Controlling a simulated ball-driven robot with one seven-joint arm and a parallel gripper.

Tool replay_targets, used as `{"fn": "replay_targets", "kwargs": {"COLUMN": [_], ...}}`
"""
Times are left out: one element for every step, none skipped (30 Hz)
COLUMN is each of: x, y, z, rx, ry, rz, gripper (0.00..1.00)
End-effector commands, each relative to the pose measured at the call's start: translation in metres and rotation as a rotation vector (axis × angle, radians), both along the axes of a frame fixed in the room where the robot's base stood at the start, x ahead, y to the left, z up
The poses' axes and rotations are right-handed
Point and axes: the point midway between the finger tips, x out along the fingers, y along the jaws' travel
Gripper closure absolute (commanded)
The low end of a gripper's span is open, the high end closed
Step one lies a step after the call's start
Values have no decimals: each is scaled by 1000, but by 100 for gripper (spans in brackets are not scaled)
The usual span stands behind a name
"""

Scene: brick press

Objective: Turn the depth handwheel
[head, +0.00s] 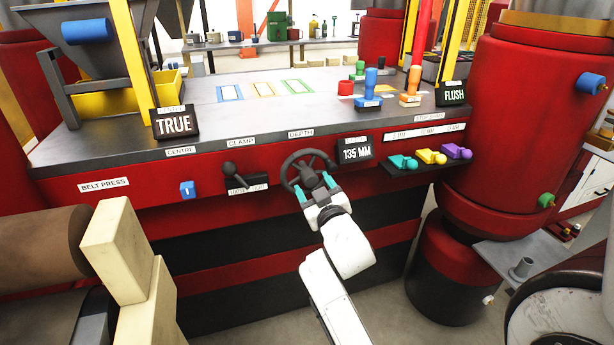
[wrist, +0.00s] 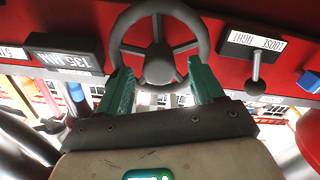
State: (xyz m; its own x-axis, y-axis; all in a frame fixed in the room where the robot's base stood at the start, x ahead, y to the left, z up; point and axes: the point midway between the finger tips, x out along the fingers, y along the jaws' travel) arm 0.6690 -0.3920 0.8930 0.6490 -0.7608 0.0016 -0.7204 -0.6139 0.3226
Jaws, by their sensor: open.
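The depth handwheel (head: 308,172) is a dark grey wheel with spokes on the red front of the press, under the DEPTH label (head: 300,134). In the wrist view the handwheel (wrist: 159,42) fills the top middle. My gripper (head: 315,188) is at the wheel's lower right in the head view. In the wrist view its two teal fingers (wrist: 160,85) stand apart on either side of the wheel's lower part and hub. I cannot tell whether they touch the wheel. The depth display (head: 356,151) beside the wheel reads 135 MM.
The clamp lever (head: 235,174) is left of the wheel, with a blue switch (head: 188,190) further left. Teal, yellow and purple handles (head: 430,157) stick out at the right. Pale blocks (head: 118,250) stand at the front left. A large red cylinder (head: 510,120) stands right.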

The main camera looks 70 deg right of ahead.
Motion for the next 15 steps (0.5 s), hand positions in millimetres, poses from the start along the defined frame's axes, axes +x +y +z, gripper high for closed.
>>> {"fn": "replay_targets", "kwargs": {"x": [6,10,14,17,21,24,27,29,31,33,34,35,36,37,38], "y": [-8,-12,-17,-21,-24,-28,-31,-34,-37,-39,-40,-42,-43,-44,-44], "z": [1,1,0,0,1,0,0,0,0,0,0,0,0,-1,-1], "rx": [-1,-1,0,0,0,0,1,1,1,1,1,2,2,3,3], "ry": [-1,-1,-1,-1,0,0,-1,-1,0,0,0,-1,-1,0,0], "rz": [-2,-2,-1,-1,0,0,0,0,0,0,0,0,0,-1,-1], "gripper": [33,33,33,33,33,33,33,33,33,33,33,33,33,33,33]}}
